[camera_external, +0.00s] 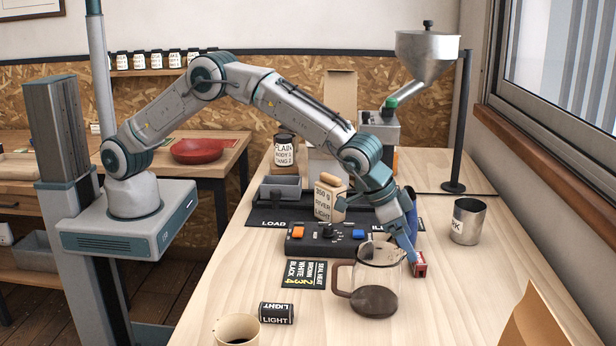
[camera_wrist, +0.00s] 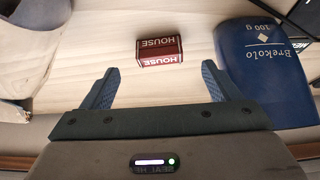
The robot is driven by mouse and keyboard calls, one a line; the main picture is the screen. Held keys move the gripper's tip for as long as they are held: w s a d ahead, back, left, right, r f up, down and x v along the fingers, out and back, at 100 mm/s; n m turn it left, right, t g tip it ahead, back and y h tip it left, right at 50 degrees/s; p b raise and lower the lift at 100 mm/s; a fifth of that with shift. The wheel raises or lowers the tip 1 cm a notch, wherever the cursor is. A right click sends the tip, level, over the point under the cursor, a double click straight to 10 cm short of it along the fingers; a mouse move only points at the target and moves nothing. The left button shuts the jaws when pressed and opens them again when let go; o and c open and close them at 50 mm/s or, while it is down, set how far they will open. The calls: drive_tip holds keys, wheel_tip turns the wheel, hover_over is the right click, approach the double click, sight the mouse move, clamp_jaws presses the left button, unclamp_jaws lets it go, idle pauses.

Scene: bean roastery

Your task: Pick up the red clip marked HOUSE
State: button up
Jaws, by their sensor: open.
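The red clip (camera_wrist: 159,52) marked HOUSE lies on the wooden table in the wrist view, its label upside down. It also shows in the external view (camera_external: 420,264), just right of the glass jug. My gripper (camera_wrist: 157,84) is open, with its two blue fingers apart and nothing between them. The clip lies just beyond the fingertips, centred between them. In the external view my gripper (camera_external: 411,252) points down beside the clip, and the jug partly covers this area.
A glass jug (camera_external: 378,272) with dark contents stands close on the left. A metal cup (camera_external: 467,222) is at the right. A control box (camera_external: 322,243) and a dark LIGHT canister (camera_external: 277,313) are further left.

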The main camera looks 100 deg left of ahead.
sight(418, 264)
drive_tip(key=shift+p+x, duration=0.95)
drive_tip(key=shift+x, duration=1.65)
drive_tip(key=c, duration=1)
